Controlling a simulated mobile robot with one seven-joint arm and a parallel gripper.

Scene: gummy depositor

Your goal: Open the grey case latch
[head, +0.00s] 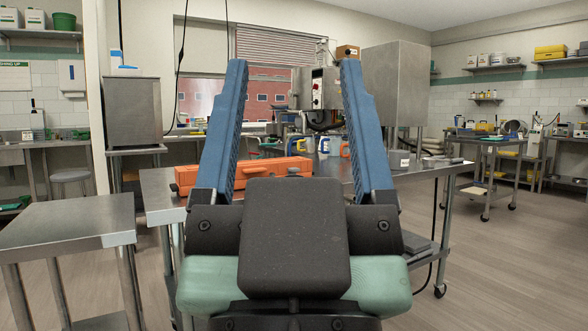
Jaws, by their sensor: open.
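My gripper (294,66) fills the middle of the head view, its two long blue fingers spread wide and pointing up and forward. Nothing is between the fingers. An orange case (270,167) lies closed on the steel table (158,193), behind the fingers in the picture. The left finger and the gripper body hide part of it. Small dark fittings show on its front, but I cannot make out a grey latch. The gripper looks apart from the case, nearer to the camera.
A bare steel side table (70,226) stands at the left. Blue, white and orange jugs (335,145) and a small white tub (399,159) stand on the table behind. A wheeled cart (489,170) stands at the right. The floor at the right front is clear.

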